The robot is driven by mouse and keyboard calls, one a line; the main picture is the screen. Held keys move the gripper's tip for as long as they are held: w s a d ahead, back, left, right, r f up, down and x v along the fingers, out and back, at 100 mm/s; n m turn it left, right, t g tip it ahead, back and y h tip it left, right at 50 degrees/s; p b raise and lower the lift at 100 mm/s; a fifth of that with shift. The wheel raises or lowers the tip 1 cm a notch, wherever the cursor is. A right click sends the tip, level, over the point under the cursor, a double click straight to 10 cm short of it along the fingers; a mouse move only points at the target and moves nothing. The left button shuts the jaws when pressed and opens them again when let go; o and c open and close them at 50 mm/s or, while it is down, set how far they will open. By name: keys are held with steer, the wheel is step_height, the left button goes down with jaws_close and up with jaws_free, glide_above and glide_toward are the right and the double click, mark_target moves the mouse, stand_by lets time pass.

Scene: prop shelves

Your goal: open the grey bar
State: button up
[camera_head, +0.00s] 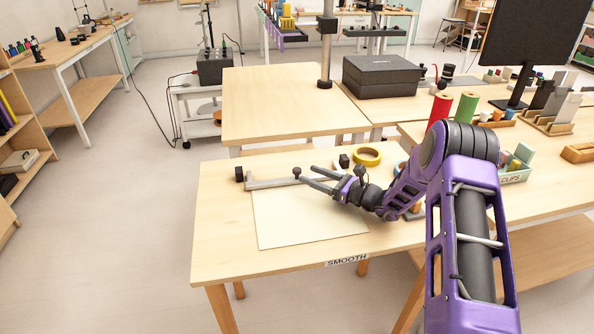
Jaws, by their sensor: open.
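The grey bar (270,183) lies along the far edge of a pale flat sheet (305,222) on the near table. A dark block (239,174) stands at its left end and a dark knob (297,172) rises beside my fingertips. My gripper (304,178) is open, with its fingers pointing left, close to the bar's right part. I cannot tell whether the fingers touch the bar or the knob. My gripper and fingers hide part of the bar's right end.
A yellow tape roll (367,156) and a small black block (344,160) sit behind my gripper. Red (440,106) and green (466,108) spools stand to the right. The table (222,220) is clear to the left of the sheet. A black case (381,76) stands on the table behind.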

mark_target(300, 170)
steer(key=x, duration=0.6)
jaws_close()
stand_by(1.3)
